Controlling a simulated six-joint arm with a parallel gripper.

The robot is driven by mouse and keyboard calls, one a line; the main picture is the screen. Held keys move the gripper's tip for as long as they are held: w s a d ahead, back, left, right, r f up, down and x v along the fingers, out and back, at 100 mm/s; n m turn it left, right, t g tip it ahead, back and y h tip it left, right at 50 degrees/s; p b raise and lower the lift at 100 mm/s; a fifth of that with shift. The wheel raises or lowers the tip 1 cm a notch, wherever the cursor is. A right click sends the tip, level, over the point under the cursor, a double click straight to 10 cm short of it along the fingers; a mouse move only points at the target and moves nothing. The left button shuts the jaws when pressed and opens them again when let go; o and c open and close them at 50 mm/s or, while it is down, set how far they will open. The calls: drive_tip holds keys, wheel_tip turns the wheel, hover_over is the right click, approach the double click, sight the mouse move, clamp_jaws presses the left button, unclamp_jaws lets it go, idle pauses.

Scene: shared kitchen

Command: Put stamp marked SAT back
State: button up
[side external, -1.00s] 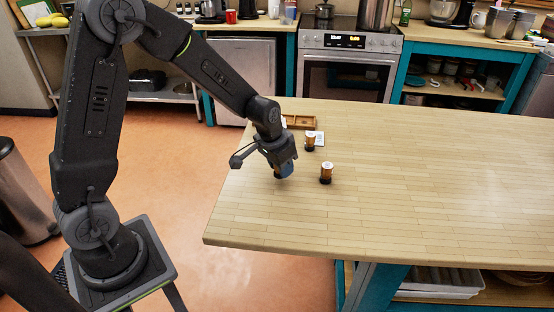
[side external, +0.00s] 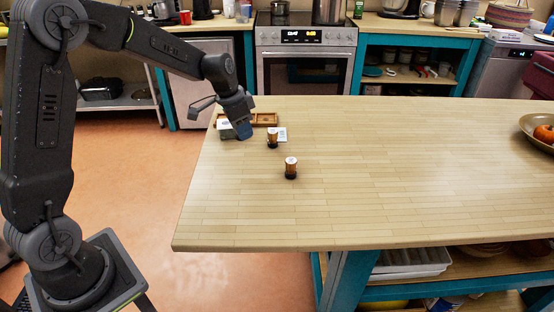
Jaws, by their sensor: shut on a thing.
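My gripper (side external: 243,130) is at the far left part of the table, low beside the wooden tray. It is shut on a stamp, which the blue-tipped fingers mostly hide; its marking cannot be read. The wooden tray (side external: 265,119) has compartments and stands just behind and to the right of my gripper, partly hidden by it. Two other stamps stand upright on the table, brown with pale tops and dark bases: one stamp (side external: 272,138) near the tray, the other stamp (side external: 290,168) closer to the camera. Their top markings are too small to read.
A bowl with orange fruit (side external: 534,127) is at the far right. The wide wooden table (side external: 400,180) is otherwise clear.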

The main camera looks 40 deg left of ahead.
wheel_tip(320, 180, up, 3)
drive_tip(key=w+a+m, duration=0.1)
drive_tip(key=a+m, duration=0.1)
hover_over(282, 162)
drive_tip(key=shift+h, duration=0.4)
wheel_tip(282, 162, down, 7)
drive_tip(key=shift+r, duration=0.2)
drive_tip(key=shift+f, duration=2)
drive_tip(key=shift+f, duration=0.1)
drive_tip(key=o, duration=0.9)
drive_tip(key=shift+o, duration=0.2)
